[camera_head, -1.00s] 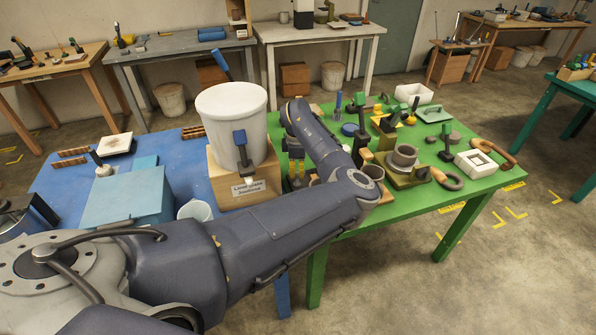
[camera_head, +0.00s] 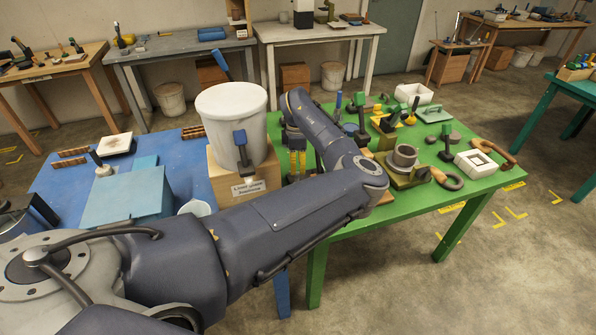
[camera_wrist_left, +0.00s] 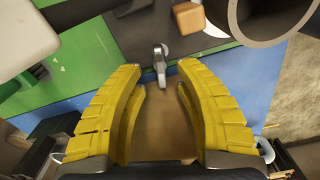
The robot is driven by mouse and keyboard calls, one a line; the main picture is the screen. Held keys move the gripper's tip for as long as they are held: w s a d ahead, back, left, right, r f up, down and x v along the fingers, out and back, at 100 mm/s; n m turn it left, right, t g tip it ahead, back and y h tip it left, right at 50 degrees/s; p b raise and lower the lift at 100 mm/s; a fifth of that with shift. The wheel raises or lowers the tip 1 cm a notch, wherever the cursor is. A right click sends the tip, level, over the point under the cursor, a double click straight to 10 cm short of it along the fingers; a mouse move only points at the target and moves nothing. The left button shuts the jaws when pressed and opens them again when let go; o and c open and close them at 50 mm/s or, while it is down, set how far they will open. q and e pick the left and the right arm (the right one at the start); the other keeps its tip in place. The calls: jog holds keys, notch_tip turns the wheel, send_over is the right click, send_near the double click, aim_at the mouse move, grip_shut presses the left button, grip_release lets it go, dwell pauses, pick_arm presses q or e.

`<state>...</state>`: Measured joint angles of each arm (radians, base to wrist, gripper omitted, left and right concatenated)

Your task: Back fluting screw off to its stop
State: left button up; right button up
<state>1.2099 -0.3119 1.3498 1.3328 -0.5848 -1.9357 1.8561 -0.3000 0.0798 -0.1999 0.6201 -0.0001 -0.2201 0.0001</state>
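My left gripper (camera_head: 297,164) points down between the big white bucket and the green table, partly hidden by my own arm. In the left wrist view its two yellow fingers (camera_wrist_left: 160,110) are spread with a clear gap. A small grey metal part (camera_wrist_left: 160,62), possibly the fluting screw, shows beyond the fingertips, near the middle of the gap. No finger is seen touching it. I cannot tell its thread or its stop. A brown surface shows between the fingers. My right gripper is not in view.
The white bucket (camera_head: 231,118) stands on a labelled wooden box (camera_head: 228,187) left of the gripper. A grey hollow cylinder (camera_wrist_left: 272,18) is close at upper right in the wrist view. The green table (camera_head: 408,215) holds several tools, rings and blocks.

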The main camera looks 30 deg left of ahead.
pick_arm(q)
jog(key=shift+r, duration=1.75)
